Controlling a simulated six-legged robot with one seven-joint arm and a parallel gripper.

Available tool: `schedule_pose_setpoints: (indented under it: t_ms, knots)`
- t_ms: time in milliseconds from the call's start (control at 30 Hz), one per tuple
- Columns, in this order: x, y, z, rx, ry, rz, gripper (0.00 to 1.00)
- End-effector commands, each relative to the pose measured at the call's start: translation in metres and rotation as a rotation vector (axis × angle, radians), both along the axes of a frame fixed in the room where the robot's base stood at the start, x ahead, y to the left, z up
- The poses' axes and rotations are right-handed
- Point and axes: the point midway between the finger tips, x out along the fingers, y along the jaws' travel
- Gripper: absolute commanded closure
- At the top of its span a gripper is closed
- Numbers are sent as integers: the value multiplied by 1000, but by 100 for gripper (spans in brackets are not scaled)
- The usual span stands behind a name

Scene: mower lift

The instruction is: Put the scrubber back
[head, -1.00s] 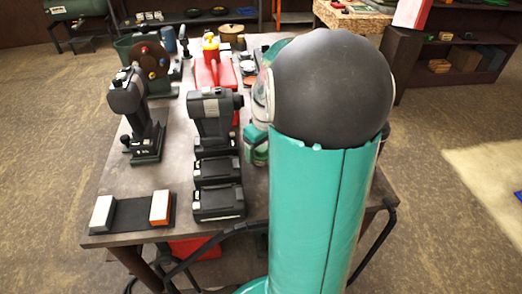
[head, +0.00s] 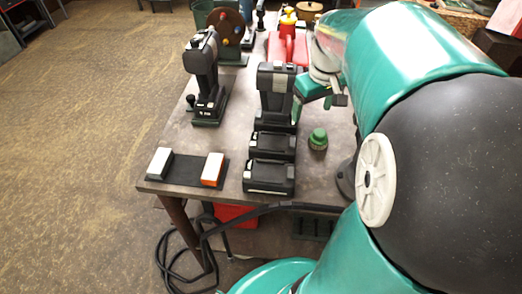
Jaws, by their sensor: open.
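A small green round-topped thing with a darker base, which looks like the scrubber (head: 318,139), stands upright on the workbench (head: 225,140). It is right of the black battery-like blocks. My gripper (head: 320,103) is above and just behind it in the picture, under my green arm. Its jaws are open with nothing seen between them, and it appears apart from the scrubber. A black mat (head: 190,181) with a white block (head: 160,163) and an orange-and-white block (head: 212,169) lies at the front left corner. My arm hides the bench's right side.
Two black power tools (head: 205,80) (head: 275,95) stand upright on the bench. Black blocks (head: 269,176) sit in front of the right one. A black cable (head: 165,262) lies on the floor. Bare bench shows between mat and tools.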

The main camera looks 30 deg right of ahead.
Motion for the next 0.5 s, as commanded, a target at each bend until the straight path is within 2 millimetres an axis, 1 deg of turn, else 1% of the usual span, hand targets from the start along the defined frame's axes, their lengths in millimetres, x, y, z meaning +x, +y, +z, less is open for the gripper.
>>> schedule_pose_setpoints:
  t_ms: [33, 67, 100, 167, 200, 300, 400, 500]
  knots:
    - [-3, 28, 9, -15, -26, 15, 25]
    - [-5, 43, 12, -22, -43, 16, 25]
    - [-10, 63, 16, -28, -66, 18, 25]
    - [-18, 91, 21, -35, -103, 19, 25]
    - [-25, 108, 22, -35, -127, 19, 25]
    - [-45, 148, 24, -29, -191, 24, 25]
    - [-65, 180, 22, -10, -251, 26, 25]
    - [-82, 201, 18, 12, -294, 28, 25]
